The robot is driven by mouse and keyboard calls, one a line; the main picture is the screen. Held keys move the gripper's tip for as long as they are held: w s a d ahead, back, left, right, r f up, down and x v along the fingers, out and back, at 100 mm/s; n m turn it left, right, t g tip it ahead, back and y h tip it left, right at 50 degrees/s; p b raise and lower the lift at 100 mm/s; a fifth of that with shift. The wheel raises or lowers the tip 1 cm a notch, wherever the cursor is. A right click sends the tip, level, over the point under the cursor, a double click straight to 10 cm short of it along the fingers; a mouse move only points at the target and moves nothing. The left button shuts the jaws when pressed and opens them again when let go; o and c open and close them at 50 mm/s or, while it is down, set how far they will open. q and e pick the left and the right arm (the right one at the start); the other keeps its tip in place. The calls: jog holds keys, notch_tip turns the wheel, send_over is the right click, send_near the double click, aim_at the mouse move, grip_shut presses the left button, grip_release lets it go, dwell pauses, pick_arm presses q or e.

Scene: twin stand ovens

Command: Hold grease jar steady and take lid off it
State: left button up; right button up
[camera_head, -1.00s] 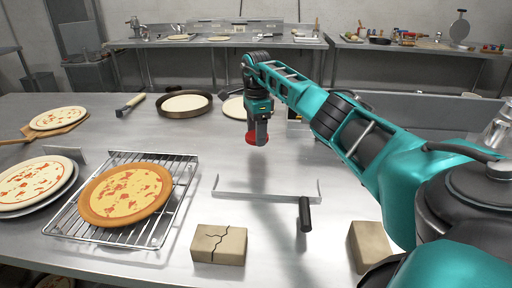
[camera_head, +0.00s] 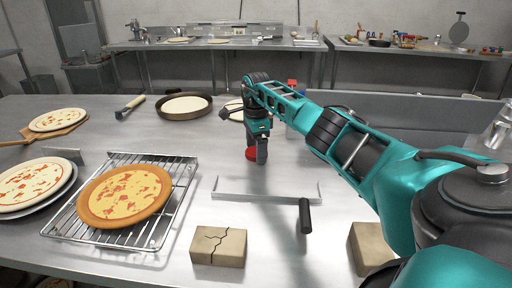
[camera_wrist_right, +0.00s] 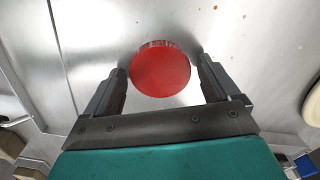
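The red round lid (camera_head: 251,154) is low at the steel table, beneath my right gripper (camera_head: 257,155). In the right wrist view the lid (camera_wrist_right: 160,70) shows as a red disc with a ridged rim, between the two fingers of the right gripper (camera_wrist_right: 162,65). The fingers stand apart on either side, with a narrow gap showing at the right side of the disc. I cannot make out the grease jar for sure; a small red-topped item (camera_head: 292,84) is mostly hidden behind my right arm. My left gripper is not in view.
A handled metal bar (camera_head: 262,197) lies in front of the lid. A cracked block (camera_head: 218,246) stands at the front. A pizza on a wire rack (camera_head: 173,207) is at the left, a round pan (camera_head: 160,108) behind. Bare table surrounds the lid.

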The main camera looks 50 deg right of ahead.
jog(key=shift+o, duration=0.4)
jog(key=shift+r, duration=0.15)
notch_tip(320, 180, up, 12)
jog(key=p, duration=0.1)
